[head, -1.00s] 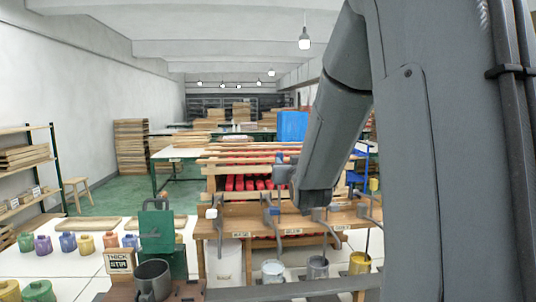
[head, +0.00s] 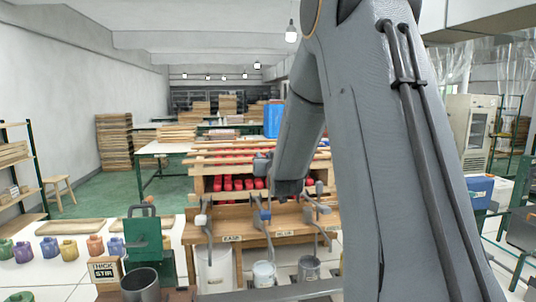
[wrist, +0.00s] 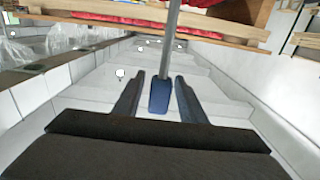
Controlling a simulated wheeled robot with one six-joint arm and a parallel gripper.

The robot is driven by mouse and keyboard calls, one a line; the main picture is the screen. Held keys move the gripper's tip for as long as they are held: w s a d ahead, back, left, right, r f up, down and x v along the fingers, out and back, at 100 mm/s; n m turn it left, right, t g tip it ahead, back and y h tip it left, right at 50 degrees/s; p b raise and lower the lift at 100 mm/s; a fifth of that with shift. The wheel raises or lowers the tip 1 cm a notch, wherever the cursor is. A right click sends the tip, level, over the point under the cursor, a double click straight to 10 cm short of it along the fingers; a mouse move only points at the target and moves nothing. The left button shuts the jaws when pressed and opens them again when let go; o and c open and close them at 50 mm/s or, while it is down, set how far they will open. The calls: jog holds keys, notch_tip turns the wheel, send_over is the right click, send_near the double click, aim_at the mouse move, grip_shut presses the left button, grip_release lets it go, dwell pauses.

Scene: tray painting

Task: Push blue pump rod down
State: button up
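In the wrist view the blue grip (wrist: 159,97) of the pump rod lies between the two fingers of my gripper (wrist: 158,101). A narrow gap shows on each side of the grip, so my gripper looks open around it. The grey rod (wrist: 171,45) runs from the grip to the top of this picture. In the head view my gripper (head: 262,164) is small, above the pump with the blue body (head: 265,215) on the wooden bench (head: 230,219). The grip is not clear there.
A white-topped pump (head: 201,219) is to the left. A green press (head: 146,243) and a grey cup (head: 140,285) are at the front left.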

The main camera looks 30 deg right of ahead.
jog(key=shift+w+d, duration=0.15)
jog(key=shift+w, duration=0.15)
jog(key=shift+c, duration=0.5)
grip_shut()
jog(key=shift+f, duration=0.15)
notch_tip(320, 180, down, 8)
jog(key=b, duration=0.6)
jog(key=shift+r+b, duration=0.25)
jog(key=shift+b, duration=0.1)
jog(key=shift+o, duration=0.5)
grip_release()
